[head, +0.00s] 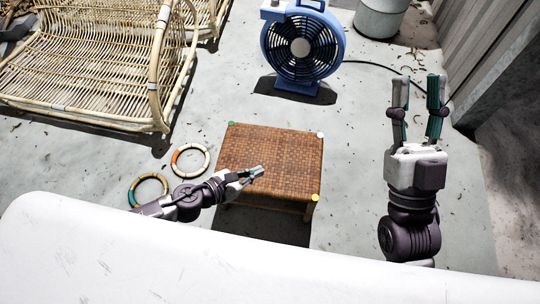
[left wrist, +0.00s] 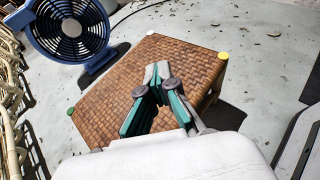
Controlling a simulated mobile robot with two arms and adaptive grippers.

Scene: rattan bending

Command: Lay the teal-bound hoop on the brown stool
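The brown woven stool (head: 265,145) stands in the middle of the head view and also fills the middle of the left wrist view (left wrist: 195,65). The teal-bound hoop (head: 132,198) lies on the floor left of the stool, partly close to my left arm; its binding shows teal at the left. My left gripper (head: 258,171) is over the stool top with no hoop in it. In the left wrist view its fingertips (left wrist: 158,70) meet. My right gripper (head: 419,92) is open and empty, right of the stool, fingers pointing away from me.
A second hoop with orange binding (head: 174,162) lies on the floor between the teal-bound hoop and the stool. A blue fan (head: 300,47) stands behind the stool, its cable running right. A rattan seat (head: 85,75) is at the back left. A grey bin (head: 380,17) stands behind.

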